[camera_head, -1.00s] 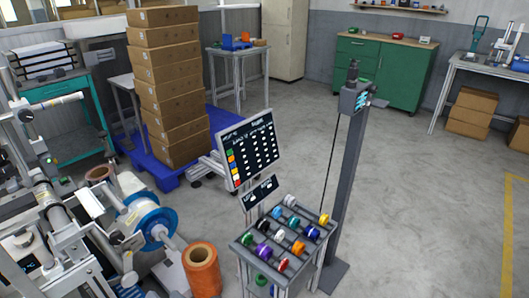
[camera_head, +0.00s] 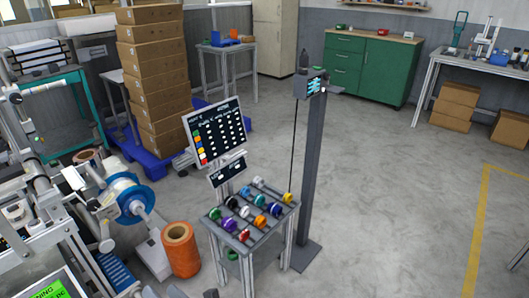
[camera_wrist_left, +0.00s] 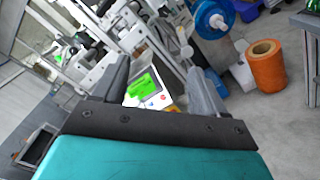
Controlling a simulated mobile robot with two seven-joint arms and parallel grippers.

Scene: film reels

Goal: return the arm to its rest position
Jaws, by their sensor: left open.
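My left gripper (camera_wrist_left: 161,78) shows in the left wrist view, with two grey fingers spread wide apart. Nothing is between the fingers, and they touch nothing that I can see. Beyond them, further off, is a machine with a green-lit screen (camera_wrist_left: 150,88). In the head view, I can make out little of the left arm; small dark parts at the bottom edge are too cut off to tell. My right arm and gripper are in neither view.
The film machine with a blue-flanged reel (camera_head: 137,200) fills the left, beside an orange spool (camera_head: 180,250). A cart with several coloured reels (camera_head: 258,240) and a board (camera_head: 214,132) stand in the middle, by a grey post (camera_head: 309,180).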

